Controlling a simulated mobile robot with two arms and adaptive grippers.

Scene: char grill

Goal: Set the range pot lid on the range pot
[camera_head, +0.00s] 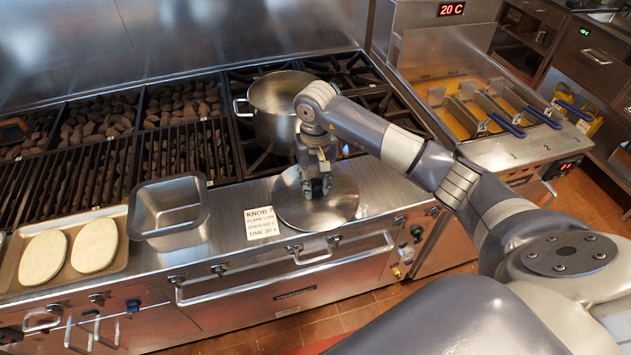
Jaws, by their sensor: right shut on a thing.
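The range pot (272,118) is a steel pot on the range burner at the back, with a handle on its left side. Its top looks open, and my right arm hides part of its right side. The range pot lid (318,211) is a round steel disc at the steel counter in front of the pot. My right gripper (318,190) points down at the middle of the lid and is shut there, hiding the lid's knob. I cannot tell whether the lid touches the counter. My left gripper is not in view.
A square steel pan (168,212), a tray (128,255) with flat dough pieces and a white card (262,223) lie left of the lid. Char grill grates (184,152) are left of the pot. Fryer baskets (497,112) stand at the right.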

